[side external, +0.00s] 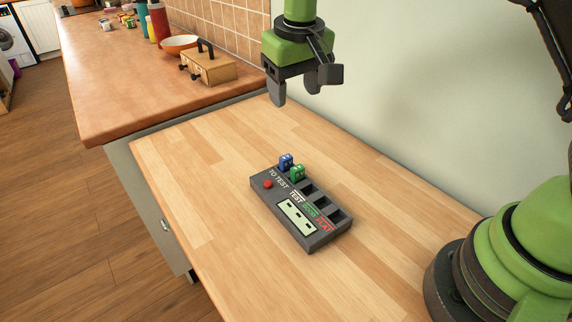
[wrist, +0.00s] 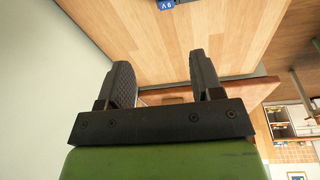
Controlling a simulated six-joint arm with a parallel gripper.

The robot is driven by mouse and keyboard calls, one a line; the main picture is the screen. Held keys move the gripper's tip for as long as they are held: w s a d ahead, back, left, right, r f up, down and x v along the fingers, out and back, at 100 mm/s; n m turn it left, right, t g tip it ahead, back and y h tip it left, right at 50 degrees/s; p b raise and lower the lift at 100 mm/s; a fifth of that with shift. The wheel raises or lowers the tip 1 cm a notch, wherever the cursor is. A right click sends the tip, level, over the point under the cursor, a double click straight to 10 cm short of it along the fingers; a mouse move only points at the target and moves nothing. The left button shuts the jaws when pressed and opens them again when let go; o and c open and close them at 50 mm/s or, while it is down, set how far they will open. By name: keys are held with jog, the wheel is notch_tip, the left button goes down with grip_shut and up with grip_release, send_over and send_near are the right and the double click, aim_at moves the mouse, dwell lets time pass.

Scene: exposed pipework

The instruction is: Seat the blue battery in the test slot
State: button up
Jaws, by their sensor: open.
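The blue battery (side external: 286,161) stands upright at the back left end of the dark grey tester (side external: 262,193), by the TO TEST label. A blue block at the top edge of the wrist view (wrist: 166,4) appears to be this battery, mostly cut off. A green battery (side external: 297,173) stands right beside it. The test slot (side external: 307,188), behind the TEST label, looks empty. My gripper (side external: 297,88) is open and empty, well above and behind the tester. Its two fingers (wrist: 160,75) are apart in the wrist view with nothing between them.
A counter at the back left holds a wooden box (side external: 208,68), an orange bowl (side external: 180,44) and bottles.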

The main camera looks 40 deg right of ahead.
send_over(286, 157)
jog(key=shift+g+h, duration=0.4)
jog(key=f, duration=1)
jog(key=shift+s+a+f, duration=0.1)
jog(key=shift+a, duration=0.25)
jog(key=f, duration=0.5)
jog(key=shift+d+f, duration=0.3)
jog(key=shift+f, duration=0.1)
jog(key=c, duration=1)
